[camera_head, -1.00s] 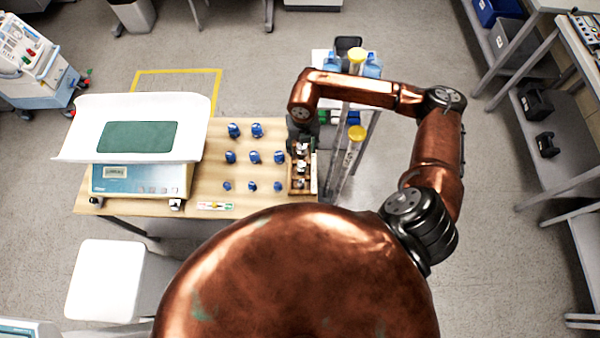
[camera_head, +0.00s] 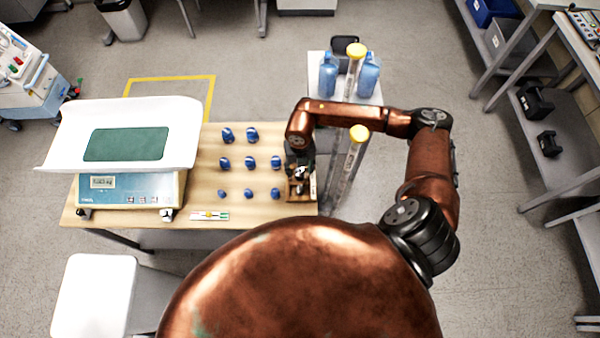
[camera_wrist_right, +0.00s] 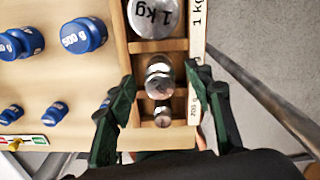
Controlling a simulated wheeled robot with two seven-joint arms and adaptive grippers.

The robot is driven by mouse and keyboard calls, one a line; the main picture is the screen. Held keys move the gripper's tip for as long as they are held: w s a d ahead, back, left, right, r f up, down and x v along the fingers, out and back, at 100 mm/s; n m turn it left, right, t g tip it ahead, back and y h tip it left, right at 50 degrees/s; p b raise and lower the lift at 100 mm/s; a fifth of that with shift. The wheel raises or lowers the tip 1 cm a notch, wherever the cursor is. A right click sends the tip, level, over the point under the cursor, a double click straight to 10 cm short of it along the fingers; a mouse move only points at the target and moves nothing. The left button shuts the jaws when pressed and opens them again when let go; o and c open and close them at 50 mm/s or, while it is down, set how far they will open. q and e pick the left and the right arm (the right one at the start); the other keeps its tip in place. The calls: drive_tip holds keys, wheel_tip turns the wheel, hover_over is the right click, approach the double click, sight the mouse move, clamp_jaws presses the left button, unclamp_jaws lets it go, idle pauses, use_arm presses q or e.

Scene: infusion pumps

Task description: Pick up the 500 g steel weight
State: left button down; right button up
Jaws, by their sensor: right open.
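The wooden weight box (camera_head: 297,196) stands at the right end of the wooden table. In the right wrist view the box (camera_wrist_right: 122,30) holds a large steel weight marked 1 kg (camera_wrist_right: 153,16), a middle steel weight (camera_wrist_right: 159,80) and a smaller one (camera_wrist_right: 163,113). The middle one is probably the 500 g weight; its marking is unreadable. My right gripper (camera_wrist_right: 160,75) is open, its dark green fingers on either side of the middle weight, apparently not closed on it. In the head view my right gripper (camera_head: 299,160) covers much of the box. My left gripper is out of view.
Several blue weights (camera_head: 249,162) stand in rows left of the box. A scale with a white tray (camera_head: 182,120) is at the table's left.

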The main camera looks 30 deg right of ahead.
drive_tip(key=shift+f, duration=0.45)
drive_tip(key=shift+c, duration=0.7)
clamp_jaws()
drive_tip(key=shift+r, duration=0.1)
